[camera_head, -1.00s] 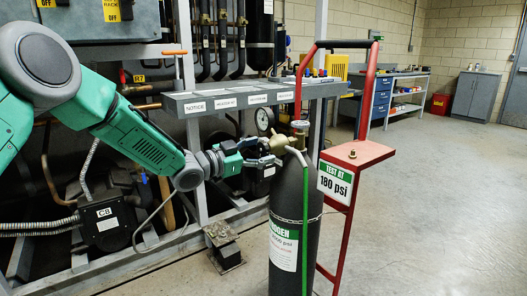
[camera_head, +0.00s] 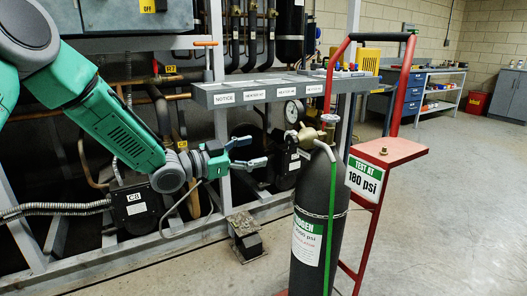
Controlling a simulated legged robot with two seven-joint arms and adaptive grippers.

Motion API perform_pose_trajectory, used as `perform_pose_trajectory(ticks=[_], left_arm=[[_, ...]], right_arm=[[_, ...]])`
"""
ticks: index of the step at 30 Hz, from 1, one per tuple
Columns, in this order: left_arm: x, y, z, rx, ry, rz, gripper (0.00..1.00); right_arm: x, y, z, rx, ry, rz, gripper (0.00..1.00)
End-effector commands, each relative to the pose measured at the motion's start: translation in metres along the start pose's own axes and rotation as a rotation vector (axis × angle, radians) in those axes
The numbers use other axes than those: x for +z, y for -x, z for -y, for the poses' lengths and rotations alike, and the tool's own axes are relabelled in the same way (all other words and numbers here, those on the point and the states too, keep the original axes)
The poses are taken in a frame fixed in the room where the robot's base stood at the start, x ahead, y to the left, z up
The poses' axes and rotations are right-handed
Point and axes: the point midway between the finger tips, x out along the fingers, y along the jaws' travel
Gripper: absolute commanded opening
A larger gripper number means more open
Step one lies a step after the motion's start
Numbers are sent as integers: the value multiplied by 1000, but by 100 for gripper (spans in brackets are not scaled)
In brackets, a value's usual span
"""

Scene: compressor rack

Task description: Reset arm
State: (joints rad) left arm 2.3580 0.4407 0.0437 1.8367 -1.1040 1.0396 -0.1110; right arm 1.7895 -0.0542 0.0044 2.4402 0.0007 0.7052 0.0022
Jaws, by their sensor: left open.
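My left arm comes in from the left, and its gripper (camera_head: 258,152) is open and empty. The gripper points right, in front of the rack's lower part and below the grey labelled shelf. A clear gap shows between the fingertips and the valve. My right gripper does not show.
A red cart (camera_head: 388,152) with a "Test at 180 psi" sign holds the cylinder. The grey shelf (camera_head: 285,90) and rack pipes are close to my arm. A small metal block (camera_head: 245,236) is on the floor. Open floor lies at right, with a workbench (camera_head: 440,90) behind.

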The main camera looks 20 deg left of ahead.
Motion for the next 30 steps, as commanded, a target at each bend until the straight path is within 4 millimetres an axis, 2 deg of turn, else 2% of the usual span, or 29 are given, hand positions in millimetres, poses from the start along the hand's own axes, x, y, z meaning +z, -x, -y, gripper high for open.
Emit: perform_pose_trajectory(ticks=[5, 8, 11, 14, 15, 17, 18, 20, 21, 24, 27, 30], left_arm=[[2, 0, -2, 1, 6, 7, 61], [17, 0, -17, 3, 58, 63, 61], [51, 7, -52, -1, 173, 197, 61], [96, 29, -103, -16, 320, 394, 61], [113, 43, -125, -25, 375, 482, 61], [136, 68, -157, -39, 450, 612, 61], [148, 88, -178, -51, 496, 698, 61], [163, 120, -208, -70, 556, 828, 61], [171, 143, -227, -84, 591, 916, 61], [181, 204, -271, -121, 660, 1127, 61], [179, 260, -302, -161, 703, 1308, 61], [173, 302, -323, -195, 722, 1441, 61]], right_arm=[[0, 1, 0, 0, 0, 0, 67], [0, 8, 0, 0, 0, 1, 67], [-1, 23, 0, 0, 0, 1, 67], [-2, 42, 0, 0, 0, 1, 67], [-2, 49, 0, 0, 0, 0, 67], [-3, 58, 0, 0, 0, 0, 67], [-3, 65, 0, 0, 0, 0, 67], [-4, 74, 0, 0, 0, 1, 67], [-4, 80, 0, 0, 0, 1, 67], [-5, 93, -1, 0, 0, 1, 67], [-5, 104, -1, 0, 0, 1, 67], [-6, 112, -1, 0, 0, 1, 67]])
